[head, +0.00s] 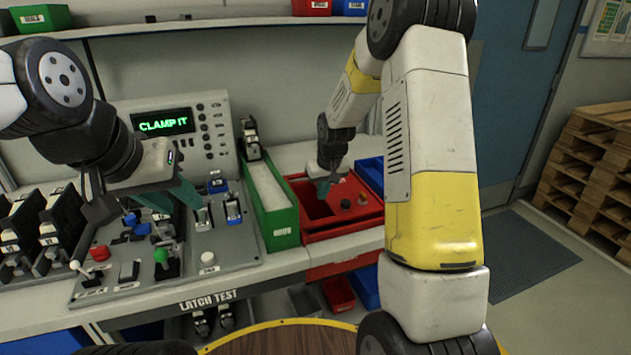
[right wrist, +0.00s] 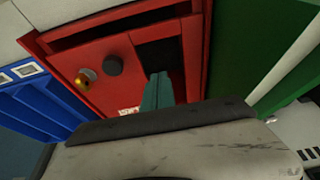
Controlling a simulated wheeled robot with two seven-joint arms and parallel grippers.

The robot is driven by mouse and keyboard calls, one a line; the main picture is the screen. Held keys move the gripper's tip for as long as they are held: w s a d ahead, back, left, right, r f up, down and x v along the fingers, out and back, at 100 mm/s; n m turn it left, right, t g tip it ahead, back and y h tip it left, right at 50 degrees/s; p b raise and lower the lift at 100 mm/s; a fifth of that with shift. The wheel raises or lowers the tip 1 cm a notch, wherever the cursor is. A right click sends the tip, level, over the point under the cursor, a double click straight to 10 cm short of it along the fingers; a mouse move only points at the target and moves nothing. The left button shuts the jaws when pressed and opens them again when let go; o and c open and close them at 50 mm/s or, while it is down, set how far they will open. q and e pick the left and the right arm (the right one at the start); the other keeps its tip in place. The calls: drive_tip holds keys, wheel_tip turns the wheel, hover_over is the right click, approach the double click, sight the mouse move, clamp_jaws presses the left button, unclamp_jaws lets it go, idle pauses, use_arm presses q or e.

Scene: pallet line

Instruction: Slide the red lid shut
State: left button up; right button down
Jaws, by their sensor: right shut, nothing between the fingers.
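The red lid (head: 355,200) lies on the red box (head: 345,232) right of the green bin, with a dark gap open on its left side. In the right wrist view the lid (right wrist: 108,95) carries a black knob (right wrist: 112,65) and a brass-coloured knob (right wrist: 86,77). My right gripper (head: 322,194) is shut and empty. Its teal fingertips (right wrist: 158,77) are over the dark opening, beside the lid's edge; I cannot tell whether they touch it. My left gripper (head: 184,208) is open and empty, above the latch test panel.
The green bin (head: 280,215) stands directly beside the red box, and a blue bin (head: 371,175) is on its other side. The grey latch panel (head: 230,247) with switches and levers fills the bench on the left. Pallets (head: 590,165) stand at the far right.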

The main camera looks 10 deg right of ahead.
drive_tip(key=f, duration=0.1)
drive_tip(key=s+f, duration=0.1)
drive_tip(key=f, duration=0.1)
drive_tip(key=s+f, duration=0.1)
drive_tip(key=f, duration=0.1)
drive_tip(key=shift+d+f, duration=0.2)
drive_tip(key=shift+d, duration=0.05)
